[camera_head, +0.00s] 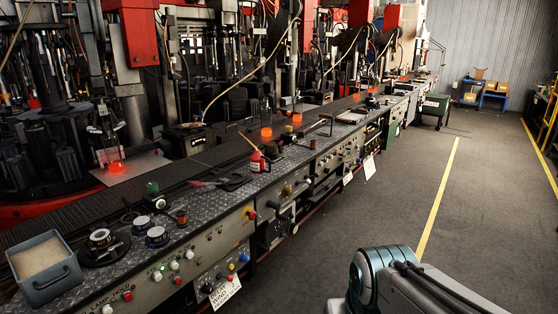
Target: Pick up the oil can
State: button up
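The oil can appears to be the small red can (256,162) with a pale label and a thin spout slanting up to the left. It stands upright on the dark metal bench top (215,202), near the bench's front edge. Part of my arm shows at the bottom right, out over the floor and well apart from the can. My gripper is not in view.
Dark pliers-like tools (222,182) lie left of the can. A grey bin (45,268) of granules stands at the near left. Glowing orange pieces (117,167) sit by the machines behind. The floor (385,190) right of the bench is clear.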

aim_at(257, 159)
jog(key=z, duration=0.7)
jog(key=i, duration=2.55)
jog(key=u, duration=1.45)
jog(key=i, duration=0.55)
jog(key=u, duration=0.35)
